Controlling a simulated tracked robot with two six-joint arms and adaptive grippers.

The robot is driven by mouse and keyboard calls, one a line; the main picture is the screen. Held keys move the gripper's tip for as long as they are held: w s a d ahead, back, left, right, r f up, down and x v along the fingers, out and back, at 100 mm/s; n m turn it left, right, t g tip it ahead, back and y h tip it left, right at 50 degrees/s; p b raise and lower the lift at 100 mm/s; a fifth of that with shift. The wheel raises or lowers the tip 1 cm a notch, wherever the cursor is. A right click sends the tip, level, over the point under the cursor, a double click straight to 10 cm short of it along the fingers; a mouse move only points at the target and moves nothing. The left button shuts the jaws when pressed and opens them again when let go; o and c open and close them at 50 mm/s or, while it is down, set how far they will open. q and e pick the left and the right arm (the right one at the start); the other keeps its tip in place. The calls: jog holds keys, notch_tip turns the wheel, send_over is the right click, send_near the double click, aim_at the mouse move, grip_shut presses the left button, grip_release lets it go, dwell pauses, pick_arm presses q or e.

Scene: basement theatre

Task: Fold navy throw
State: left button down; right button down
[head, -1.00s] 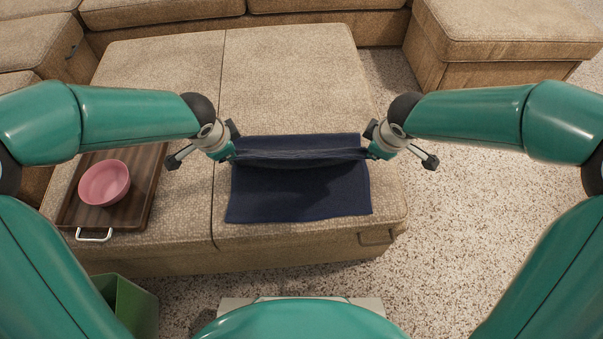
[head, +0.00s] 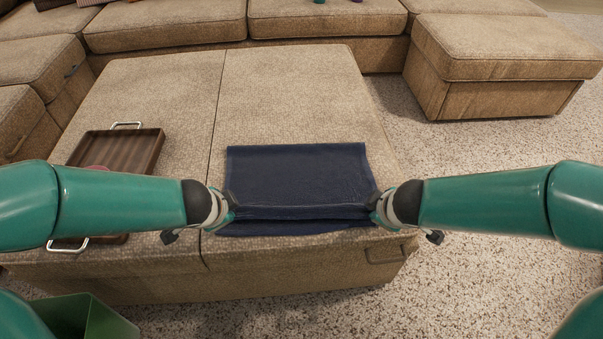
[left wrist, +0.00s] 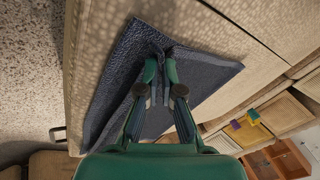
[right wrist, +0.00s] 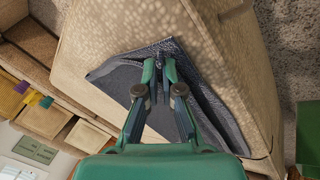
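The navy throw (head: 298,174) lies on the tan ottoman (head: 290,90), near its front edge. Its far part is flat, and a raised fold of cloth runs across its near part between my grippers. My left gripper (head: 233,210) is shut on the throw's left side; the left wrist view shows the cloth (left wrist: 120,75) bunched at its fingertips (left wrist: 163,65). My right gripper (head: 374,208) is shut on the right side; the right wrist view shows the cloth (right wrist: 120,80) pinched at its fingertips (right wrist: 160,68). The cloth under the fold is partly hidden.
A dark wooden tray (head: 150,150) with metal handles lies on the ottoman's left, partly behind my left arm. A pink bowl (head: 95,167) in it is mostly hidden. A green bin (head: 92,318) stands on the floor at lower left. The ottoman behind the throw is clear.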

pick_arm(q)
jog(key=c, duration=1)
grip_release()
jog(key=shift+c, duration=0.2)
pick_arm(e)
jog(key=c, duration=1)
grip_release()
jog(key=shift+c, duration=0.2)
pick_arm(q)
jog(key=v, duration=0.4)
jog(key=shift+w+r, duration=0.1)
jog(key=shift+w, duration=0.15)
pick_arm(e)
jog(key=v, duration=0.4)
jog(key=shift+w+r, duration=0.1)
jog(key=shift+w, duration=0.15)
pick_arm(q)
jog(key=s+v, duration=0.1)
jog(key=v, duration=0.6)
jog(key=shift+f, duration=0.35)
pick_arm(e)
jog(key=s+v, duration=0.1)
jog(key=v, duration=0.6)
jog(key=shift+f, duration=0.35)
pick_arm(q)
jog(key=shift+s, duration=0.1)
pick_arm(e)
jog(key=shift+s, duration=0.1)
